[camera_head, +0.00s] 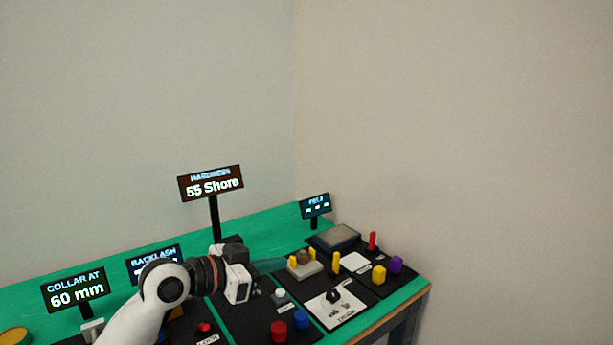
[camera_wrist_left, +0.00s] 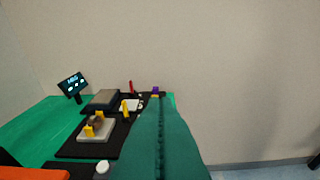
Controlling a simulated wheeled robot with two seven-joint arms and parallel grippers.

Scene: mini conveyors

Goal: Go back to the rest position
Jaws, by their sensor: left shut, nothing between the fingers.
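My left arm comes in from the lower left in the head view. My left gripper (camera_head: 284,264) is the dark teal pair of fingers pointing right, above the bench beside a grey block with yellow posts (camera_head: 305,264). In the left wrist view the teal fingers (camera_wrist_left: 156,98) lie together with nothing between them, and the grey block (camera_wrist_left: 97,130) is to their left. Whether the fingers touch anything is hard to tell; they look raised over the bench. My right gripper is not in view.
The green bench (camera_head: 262,226) carries black panels with red (camera_head: 279,331) and blue (camera_head: 301,319) knobs. A sign reading 55 Shore (camera_head: 211,184) stands behind my wrist. A 60 mm sign (camera_head: 76,290) stands at left. Bare wall lies behind; open space is right of the bench.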

